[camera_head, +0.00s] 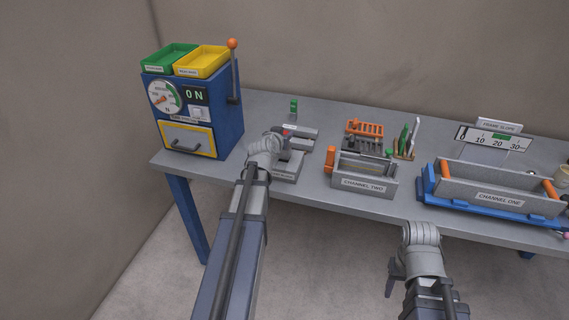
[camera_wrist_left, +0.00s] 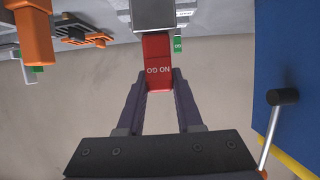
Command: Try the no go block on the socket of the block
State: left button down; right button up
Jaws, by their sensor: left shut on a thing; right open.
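The red no go block (camera_wrist_left: 158,62) is held between the fingers of my left gripper (camera_wrist_left: 159,85), its lettering upside down in the left wrist view. A grey square metal piece (camera_wrist_left: 153,14) adjoins its far end; I cannot tell whether it is part of it. In the head view my left gripper (camera_head: 284,133) is over the grey block (camera_head: 287,170), and a bit of red shows at its tip. The socket is hidden by my arm. A green go block (camera_head: 294,106) stands behind; it also shows in the wrist view (camera_wrist_left: 178,44). My right gripper (camera_head: 396,276) is open and empty, before the table.
A blue machine (camera_head: 225,130) with green and yellow trays stands at the left. The channel two fixture (camera_head: 364,184), orange and grey racks (camera_head: 366,129) and the channel one fixture (camera_head: 495,198) stand to the right. Bare table lies between machine and grey block.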

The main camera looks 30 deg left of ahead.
pick_arm(q)
jog(key=shift+r+p, duration=2.65)
jog(key=shift+r, duration=0.3)
